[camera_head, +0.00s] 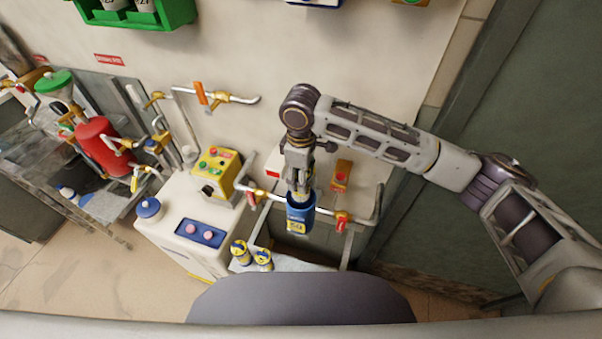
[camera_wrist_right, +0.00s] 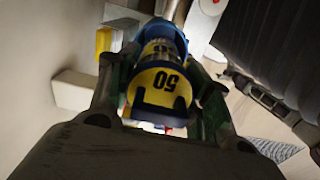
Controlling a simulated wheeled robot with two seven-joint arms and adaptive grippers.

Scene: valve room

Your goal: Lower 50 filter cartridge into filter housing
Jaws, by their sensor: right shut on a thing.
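My right gripper (camera_head: 300,186) points down over the blue filter housing (camera_head: 300,212), which carries a yellow label reading 50. In the right wrist view the gripper (camera_wrist_right: 163,112) is shut on the yellow filter cartridge (camera_wrist_right: 160,84), marked 50 in black. The blue housing rim (camera_wrist_right: 168,28) shows just beyond the cartridge, around its far end. The cartridge lines up roughly with the housing. How deep its lower end sits, if inside at all, is hidden. My left gripper is not in view.
Two yellow-labelled cartridges (camera_head: 251,256) stand on the bench left of the housing. Pipes with a red-handled valve (camera_head: 342,221) run close beside it. A white cabinet (camera_head: 190,226) with a yellow button box (camera_head: 214,172) stands left. A dark door (camera_head: 530,110) is at right.

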